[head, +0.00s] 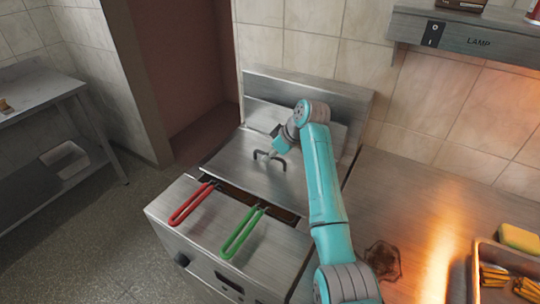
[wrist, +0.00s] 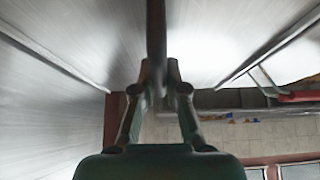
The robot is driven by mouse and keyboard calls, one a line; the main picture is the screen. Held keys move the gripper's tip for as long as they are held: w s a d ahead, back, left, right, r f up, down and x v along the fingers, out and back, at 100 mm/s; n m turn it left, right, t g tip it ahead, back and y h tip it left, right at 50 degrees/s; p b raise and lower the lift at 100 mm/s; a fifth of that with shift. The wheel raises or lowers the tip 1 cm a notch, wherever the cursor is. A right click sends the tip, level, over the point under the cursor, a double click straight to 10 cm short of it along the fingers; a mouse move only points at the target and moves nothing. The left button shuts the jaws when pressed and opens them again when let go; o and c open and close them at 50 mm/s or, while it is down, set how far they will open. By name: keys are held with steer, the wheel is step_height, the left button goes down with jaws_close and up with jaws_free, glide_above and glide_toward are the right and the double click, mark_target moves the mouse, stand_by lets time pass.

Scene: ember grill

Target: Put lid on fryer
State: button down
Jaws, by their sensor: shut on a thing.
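The fryer (head: 205,232) is a steel box with a raised back panel. Its lid (head: 240,165) is a flat steel sheet with a dark bar handle, lying over the rear of the fryer top, slightly tilted. A dark strip of the opening shows along its front edge. My gripper (head: 276,152) is at the lid's handle. In the wrist view my gripper (wrist: 160,88) is shut on the dark handle, with the steel lid (wrist: 225,40) close on both sides. Whether the lid rests fully on the fryer cannot be told.
A red basket handle (head: 190,204) and a green basket handle (head: 242,233) stick out over the fryer's front. A counter (head: 410,215) lies to the right, with a tray (head: 475,262) of fries and a yellow sponge (head: 520,238). A lamp shelf (head: 465,40) hangs above right.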

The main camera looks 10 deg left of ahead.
steer(key=shift+f, duration=0.25)
steer(key=c, duration=1.1)
jaws_free()
steer(key=shift+c, duration=0.2)
steer(key=shift+f, duration=0.1)
steer(key=v, duration=1.2)
